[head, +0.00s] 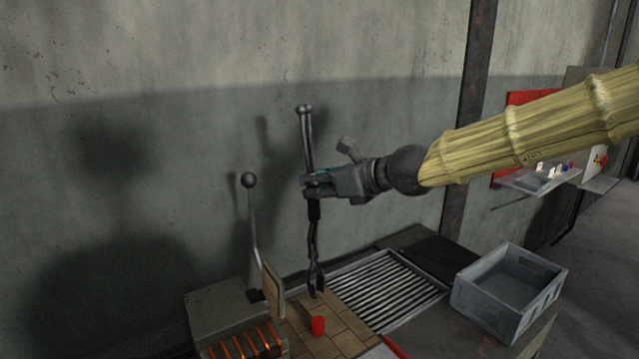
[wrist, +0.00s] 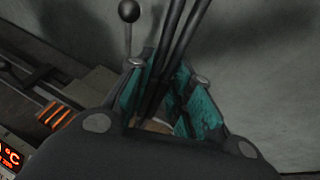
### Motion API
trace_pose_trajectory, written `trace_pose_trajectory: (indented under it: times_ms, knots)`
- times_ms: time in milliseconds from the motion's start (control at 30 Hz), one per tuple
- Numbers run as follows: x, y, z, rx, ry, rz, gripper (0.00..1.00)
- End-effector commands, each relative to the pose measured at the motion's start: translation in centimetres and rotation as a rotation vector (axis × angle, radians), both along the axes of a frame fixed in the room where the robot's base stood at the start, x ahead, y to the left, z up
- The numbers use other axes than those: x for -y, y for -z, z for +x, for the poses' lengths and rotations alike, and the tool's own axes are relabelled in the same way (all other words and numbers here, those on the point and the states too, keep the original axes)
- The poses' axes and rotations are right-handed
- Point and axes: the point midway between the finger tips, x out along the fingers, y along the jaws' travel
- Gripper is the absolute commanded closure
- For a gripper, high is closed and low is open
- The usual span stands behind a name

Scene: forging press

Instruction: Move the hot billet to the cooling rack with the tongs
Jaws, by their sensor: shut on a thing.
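My gripper (head: 312,187) is shut on the dark tongs (head: 314,235), which hang upright with their jaws pointing down. The wrist view shows the tongs' handles (wrist: 172,58) between the teal finger pads. The tongs' jaws are a little apart, and nothing shows between them. The red billet (head: 318,325) stands on the tan brick surface (head: 346,341), just below the tongs' jaws in the head view. A slatted metal grate (head: 385,290), which looks like the cooling rack, lies to the right of the bricks and is bare.
A heater (head: 225,310) with glowing orange bars stands left of the bricks. A ball-topped lever (head: 250,220) and an upright panel (head: 272,287) rise near the tongs. A grey bin (head: 508,290) stands right of the grate. A concrete wall is close behind.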

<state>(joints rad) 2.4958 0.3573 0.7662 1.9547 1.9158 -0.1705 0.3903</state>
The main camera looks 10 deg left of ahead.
Motion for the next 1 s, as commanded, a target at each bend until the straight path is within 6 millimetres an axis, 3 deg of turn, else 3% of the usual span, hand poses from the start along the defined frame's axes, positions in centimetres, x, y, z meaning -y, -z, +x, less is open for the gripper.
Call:
trace_pose_trajectory:
  times_ms: [700,1000]
  knots:
    - [0.3,4.7,0.1,0.0,0.004,0.0,1.0]
    - [0.3,5.6,0.1,0.001,0.004,0.002,1.0]
